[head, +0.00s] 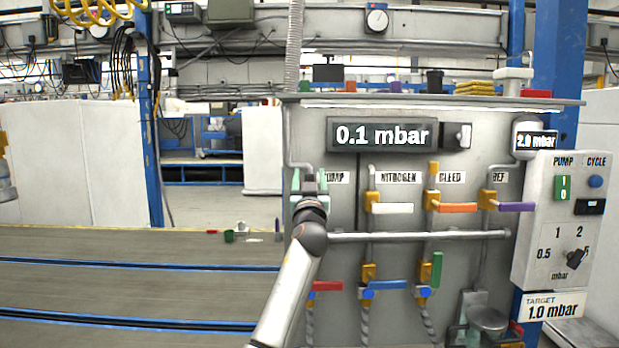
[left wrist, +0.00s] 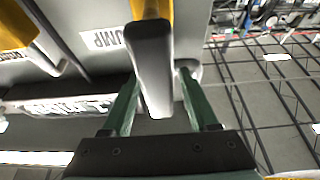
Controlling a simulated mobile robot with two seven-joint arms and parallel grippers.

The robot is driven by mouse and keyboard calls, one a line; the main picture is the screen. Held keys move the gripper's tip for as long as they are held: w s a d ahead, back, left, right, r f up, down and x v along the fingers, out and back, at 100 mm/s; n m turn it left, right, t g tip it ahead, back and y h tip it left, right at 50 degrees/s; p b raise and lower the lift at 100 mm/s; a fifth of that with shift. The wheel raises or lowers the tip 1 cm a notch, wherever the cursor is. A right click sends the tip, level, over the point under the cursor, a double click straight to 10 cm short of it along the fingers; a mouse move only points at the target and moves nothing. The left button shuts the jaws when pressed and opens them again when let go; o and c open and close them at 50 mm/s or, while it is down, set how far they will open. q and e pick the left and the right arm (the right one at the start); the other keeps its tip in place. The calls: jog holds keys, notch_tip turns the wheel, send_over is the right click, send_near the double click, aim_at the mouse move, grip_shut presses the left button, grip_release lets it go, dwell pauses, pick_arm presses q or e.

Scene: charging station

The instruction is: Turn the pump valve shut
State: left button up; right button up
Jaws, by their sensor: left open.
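My left gripper (head: 309,183) is raised in front of the pump valve at the panel's upper left and covers most of it in the head view. In the left wrist view the pump valve shows a yellow body (left wrist: 151,8) and a grey lever handle (left wrist: 152,65). The handle reaches between the two green fingers of my left gripper (left wrist: 160,80). The fingers are open, one on each side of it; I cannot tell whether either touches. The PUMP label (left wrist: 102,38) is beside the valve. The gauge display (head: 382,135) reads 0.1 mbar. My right gripper is not in view.
Right of the pump valve are the nitrogen valve's white handle (head: 392,208), an orange handle (head: 458,208) and a purple handle (head: 516,206). A horizontal pipe (head: 420,236) runs below them. Red, blue and green handles sit lower. A control box (head: 557,220) stands at right.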

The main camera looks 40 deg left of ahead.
pick_arm(q)
jog(key=shift+c, duration=0.3)
grip_shut()
dwell(1.0)
